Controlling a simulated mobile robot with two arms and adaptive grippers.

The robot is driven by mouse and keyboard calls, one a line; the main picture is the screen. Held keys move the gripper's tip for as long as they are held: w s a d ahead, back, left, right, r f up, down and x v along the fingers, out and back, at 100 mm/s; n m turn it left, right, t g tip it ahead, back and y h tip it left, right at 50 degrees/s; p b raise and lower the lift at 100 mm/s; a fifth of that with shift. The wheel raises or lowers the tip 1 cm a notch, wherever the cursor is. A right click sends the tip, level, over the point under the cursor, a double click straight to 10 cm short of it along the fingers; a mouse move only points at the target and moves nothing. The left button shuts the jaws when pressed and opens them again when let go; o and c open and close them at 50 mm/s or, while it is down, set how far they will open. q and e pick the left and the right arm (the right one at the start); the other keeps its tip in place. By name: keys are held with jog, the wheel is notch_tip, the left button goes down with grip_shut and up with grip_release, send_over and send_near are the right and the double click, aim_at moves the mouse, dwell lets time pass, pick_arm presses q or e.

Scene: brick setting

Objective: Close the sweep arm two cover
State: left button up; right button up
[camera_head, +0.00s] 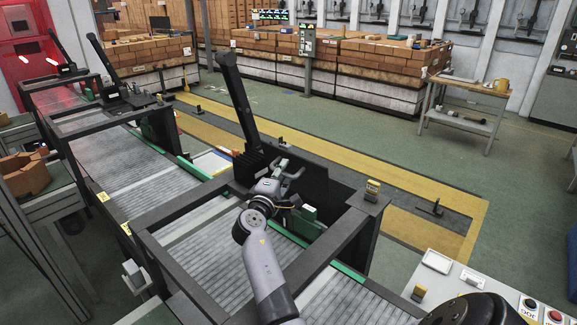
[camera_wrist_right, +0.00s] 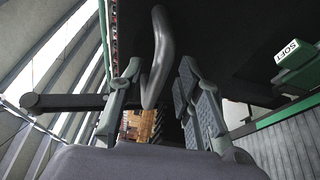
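The nearest sweep arm unit (camera_head: 262,165) stands at the conveyor's far side. A long dark arm (camera_head: 234,95) rises from it, tilted up and to the left. Dark panels (camera_head: 315,185) beside it look like its cover; I cannot tell how far the cover is open. My right gripper (camera_head: 288,192) is at this unit. In the right wrist view a curved dark handle (camera_wrist_right: 160,55) extends between the spread fingers of my right gripper (camera_wrist_right: 155,88). The fingers look apart from the handle; contact is unclear. My left gripper is not in view.
The roller conveyor (camera_head: 150,185) runs under dark frames (camera_head: 330,250) close to my right arm. Two similar raised arms stand farther left. A control panel (camera_head: 470,280) with buttons is at lower right. Green floor (camera_head: 350,135) lies open beyond yellow markings. Brick stacks line the back.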

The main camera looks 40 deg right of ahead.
jog(key=shift+s+a+r, duration=0.1)
jog(key=shift+a+r, duration=0.15)
jog(key=shift+a, duration=0.1)
jog(key=shift+d+f, duration=0.1)
jog(key=shift+d, duration=0.1)
jog(key=c, duration=0.5)
jog(key=shift+a, duration=0.1)
grip_shut()
